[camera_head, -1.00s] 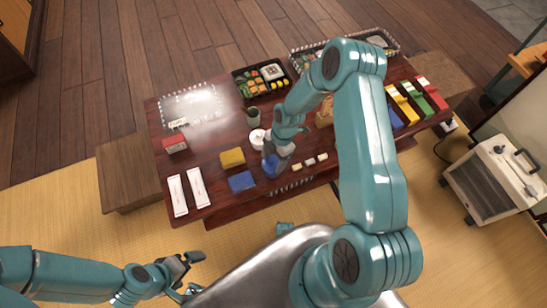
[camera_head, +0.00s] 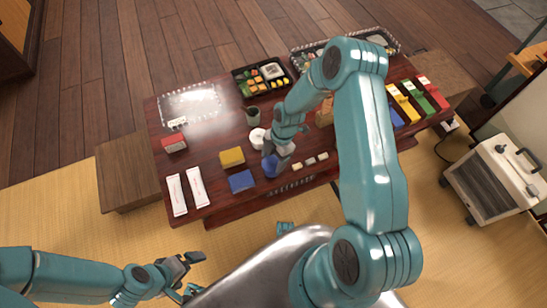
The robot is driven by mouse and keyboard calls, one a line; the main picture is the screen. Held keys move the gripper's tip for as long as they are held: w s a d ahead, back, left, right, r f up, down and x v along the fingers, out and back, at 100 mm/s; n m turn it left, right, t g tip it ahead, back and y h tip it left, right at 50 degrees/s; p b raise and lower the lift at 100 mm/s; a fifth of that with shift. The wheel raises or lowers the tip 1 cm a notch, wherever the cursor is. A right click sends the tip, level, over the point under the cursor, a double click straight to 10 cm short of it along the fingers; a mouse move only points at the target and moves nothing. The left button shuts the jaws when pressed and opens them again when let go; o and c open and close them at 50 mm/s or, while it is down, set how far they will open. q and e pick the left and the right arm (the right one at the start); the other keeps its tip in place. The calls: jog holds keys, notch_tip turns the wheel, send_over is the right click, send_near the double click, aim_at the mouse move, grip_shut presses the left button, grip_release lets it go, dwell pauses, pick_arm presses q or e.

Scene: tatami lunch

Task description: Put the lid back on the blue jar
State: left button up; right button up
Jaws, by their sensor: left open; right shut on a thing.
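The blue jar (camera_head: 270,168) stands near the front edge of the low dark table. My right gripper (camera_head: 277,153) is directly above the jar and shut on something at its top. What it holds is mostly hidden by the fingers; it may be the lid, and I cannot tell whether it is seated on the jar. My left gripper (camera_head: 193,264) is open and empty, low over the tatami in front of the table.
A white saucer (camera_head: 256,136) and a dark cup (camera_head: 252,115) stand just behind the jar. A yellow block (camera_head: 232,157) and a blue cloth-like square (camera_head: 241,181) lie to the left. Small pale blocks (camera_head: 310,161) lie to the right. A bento box (camera_head: 262,78) is at the back.

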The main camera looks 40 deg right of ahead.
jog(key=o, duration=1.1)
jog(key=shift+r, duration=0.1)
jog(key=shift+r+p, duration=2.25)
jog(key=shift+r, duration=1.2)
grip_shut()
jog(key=shift+f, duration=0.2)
jog(key=shift+f+b, duration=2.2)
jog(key=shift+f, duration=0.15)
